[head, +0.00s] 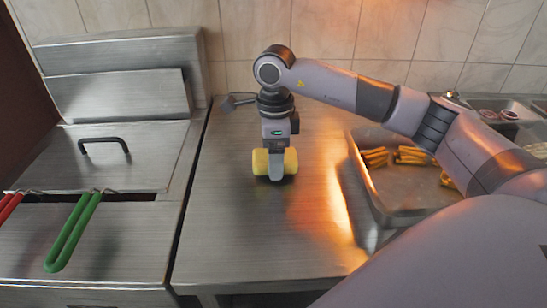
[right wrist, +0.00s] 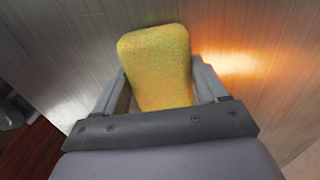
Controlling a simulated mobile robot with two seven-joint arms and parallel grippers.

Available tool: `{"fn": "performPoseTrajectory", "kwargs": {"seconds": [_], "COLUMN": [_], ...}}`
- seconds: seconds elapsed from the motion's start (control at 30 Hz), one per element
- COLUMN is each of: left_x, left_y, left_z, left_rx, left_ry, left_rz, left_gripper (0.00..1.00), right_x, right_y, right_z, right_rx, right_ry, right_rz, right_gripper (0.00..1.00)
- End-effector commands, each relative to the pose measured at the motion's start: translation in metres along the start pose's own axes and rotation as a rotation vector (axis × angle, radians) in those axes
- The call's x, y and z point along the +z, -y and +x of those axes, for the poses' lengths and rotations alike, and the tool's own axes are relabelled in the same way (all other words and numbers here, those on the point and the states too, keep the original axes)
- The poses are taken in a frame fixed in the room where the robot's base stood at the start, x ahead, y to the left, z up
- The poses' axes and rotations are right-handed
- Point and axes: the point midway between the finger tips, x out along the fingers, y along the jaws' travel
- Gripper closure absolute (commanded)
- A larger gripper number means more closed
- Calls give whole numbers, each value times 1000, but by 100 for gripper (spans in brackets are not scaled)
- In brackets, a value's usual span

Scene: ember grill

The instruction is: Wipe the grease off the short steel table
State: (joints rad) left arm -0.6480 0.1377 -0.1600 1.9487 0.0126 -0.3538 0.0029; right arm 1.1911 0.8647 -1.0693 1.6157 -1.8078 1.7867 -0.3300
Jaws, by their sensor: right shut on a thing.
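The short steel table (head: 225,225) lies in the middle of the head view, with a brushed metal top. A yellow sponge (head: 290,160) is in my right gripper (head: 276,172), over the table's middle. The sponge also shows in the right wrist view (right wrist: 158,65), between the two fingers of my right gripper (right wrist: 160,95). The gripper is shut on it and points down. The sponge appears to be at or close to the tabletop; whether it touches I cannot tell. I see no clear grease patch on the visible top. My left gripper is not in view.
A fryer with a closed lid (head: 110,155) and a green-handled basket (head: 73,232) stands left. A metal tray (head: 400,200) with yellow food sits right, beside an orange glow. A dark-handled tool (head: 232,101) lies behind the gripper. The table's front half is clear.

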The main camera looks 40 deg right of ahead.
Motion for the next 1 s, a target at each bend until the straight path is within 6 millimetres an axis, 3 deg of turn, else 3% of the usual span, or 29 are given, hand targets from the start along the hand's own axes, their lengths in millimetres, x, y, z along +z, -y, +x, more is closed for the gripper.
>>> {"fn": "performPoseTrajectory", "kwargs": {"seconds": [0.03, 0.6, 1.0], "left_x": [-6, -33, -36], "left_y": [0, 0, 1], "left_z": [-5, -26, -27], "left_rx": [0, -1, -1], "left_ry": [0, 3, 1], "left_rz": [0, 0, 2], "left_gripper": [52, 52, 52], "right_x": [0, -4, -4], "right_y": [0, 0, 0], "right_z": [-12, -63, -67], "right_rx": [-4, -4, -3], "right_ry": [4, 4, 4], "right_rz": [0, 5, 5], "right_gripper": [56, 56, 56]}}
